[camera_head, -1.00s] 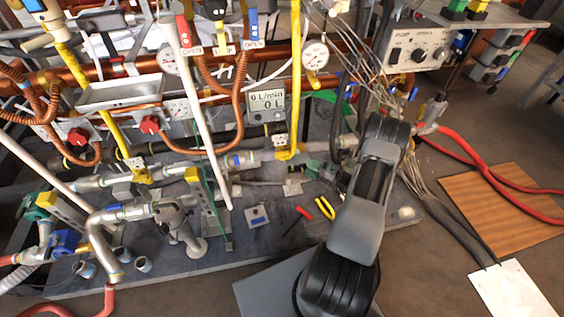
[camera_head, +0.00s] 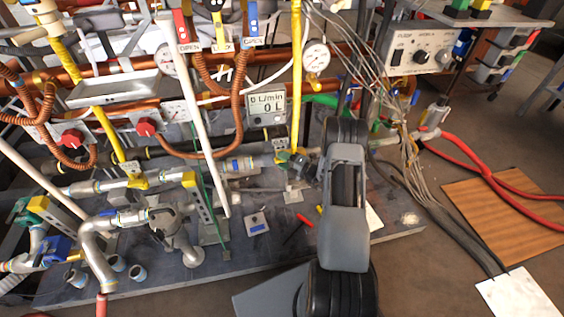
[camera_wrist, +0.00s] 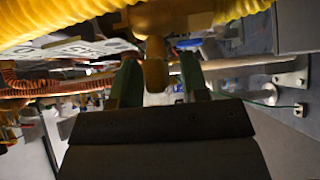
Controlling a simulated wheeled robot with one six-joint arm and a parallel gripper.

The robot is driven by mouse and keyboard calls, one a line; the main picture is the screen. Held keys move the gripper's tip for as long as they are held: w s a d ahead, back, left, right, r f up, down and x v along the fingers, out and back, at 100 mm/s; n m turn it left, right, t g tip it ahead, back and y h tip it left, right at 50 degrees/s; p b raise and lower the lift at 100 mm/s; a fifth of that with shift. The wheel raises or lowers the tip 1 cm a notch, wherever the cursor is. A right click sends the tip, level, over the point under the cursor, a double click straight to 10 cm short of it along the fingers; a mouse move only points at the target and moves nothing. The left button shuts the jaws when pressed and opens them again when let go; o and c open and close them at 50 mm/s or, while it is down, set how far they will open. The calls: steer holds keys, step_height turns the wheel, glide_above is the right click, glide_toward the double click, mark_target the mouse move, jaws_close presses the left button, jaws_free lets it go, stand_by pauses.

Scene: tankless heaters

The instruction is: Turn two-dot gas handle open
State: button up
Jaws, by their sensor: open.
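My gripper (camera_wrist: 160,78) is open, with its green fingers on either side of a stubby brass-coloured part (camera_wrist: 155,60) under a yellow pipe (camera_wrist: 60,18). I cannot tell whether the fingers touch it, or whether it is the gas handle. In the head view my gripper (camera_head: 293,160) is beside the lower end of the upright yellow pipe (camera_head: 297,85). A small pale tag (camera_head: 280,146) hangs there; its dots are too small to count. A second yellow pipe (camera_head: 112,130) with its own tag (camera_head: 133,167) stands to the left.
Red knobs (camera_head: 147,128), copper coils and a flow display (camera_head: 267,103) crowd the rack. A white slanted pipe (camera_head: 195,100) and loose wires (camera_head: 365,60) flank the work area. A red-handled tool (camera_head: 297,226) lies on the grey base plate. Floor at the right is partly clear.

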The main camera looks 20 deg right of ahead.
steer(key=shift+w+a, duration=0.1)
steer(key=shift+w, duration=0.05)
steer(key=c, duration=0.7)
steer(key=shift+a, duration=0.15)
jaws_close()
